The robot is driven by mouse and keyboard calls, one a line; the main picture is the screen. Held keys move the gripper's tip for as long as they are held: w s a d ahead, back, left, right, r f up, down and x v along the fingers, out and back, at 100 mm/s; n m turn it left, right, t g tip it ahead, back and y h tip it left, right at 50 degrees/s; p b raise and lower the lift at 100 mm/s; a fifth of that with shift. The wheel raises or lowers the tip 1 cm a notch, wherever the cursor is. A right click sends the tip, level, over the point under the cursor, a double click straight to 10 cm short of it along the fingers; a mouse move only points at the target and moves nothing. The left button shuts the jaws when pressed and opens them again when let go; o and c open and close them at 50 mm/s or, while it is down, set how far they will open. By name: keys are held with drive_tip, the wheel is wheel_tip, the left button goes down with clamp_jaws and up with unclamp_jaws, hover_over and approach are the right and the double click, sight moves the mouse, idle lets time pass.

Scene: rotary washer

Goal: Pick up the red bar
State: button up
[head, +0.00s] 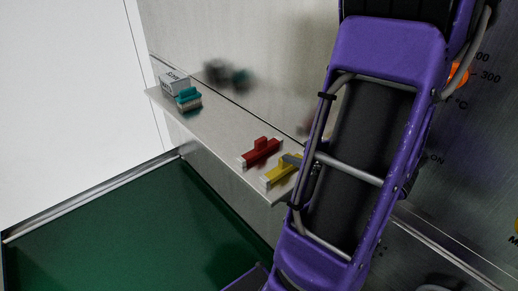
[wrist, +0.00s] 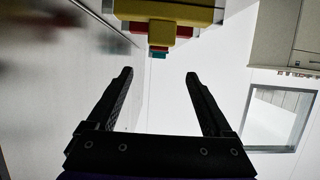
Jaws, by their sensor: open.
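The red bar (head: 262,151) lies on the narrow shelf in the head view, just behind and left of a yellow bar (head: 280,174). It has a raised middle part and a pale end. In the wrist view the yellow bar (wrist: 166,14) is at the top, and only small parts of the red bar (wrist: 158,47) show behind it. My gripper (wrist: 158,75) is open in the wrist view, with two black fingers wide apart and nothing between them. Both bars appear beyond its fingertips. In the head view my purple arm hides the gripper.
The narrow shelf (head: 222,137) runs along a grey metal wall. A teal-topped block (head: 188,98) and a white box (head: 174,83) stand at its far end. A green surface (head: 130,230) lies below. Bare shelf separates the red bar from the teal-topped block.

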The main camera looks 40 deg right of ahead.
sight(263, 142)
drive_tip(key=b+x, duration=0.2)
drive_tip(key=x, duration=1.4)
drive_tip(key=shift+w+b, duration=0.3)
drive_tip(key=shift+b, duration=0.05)
drive_tip(key=shift+d, duration=0.1)
clamp_jaws()
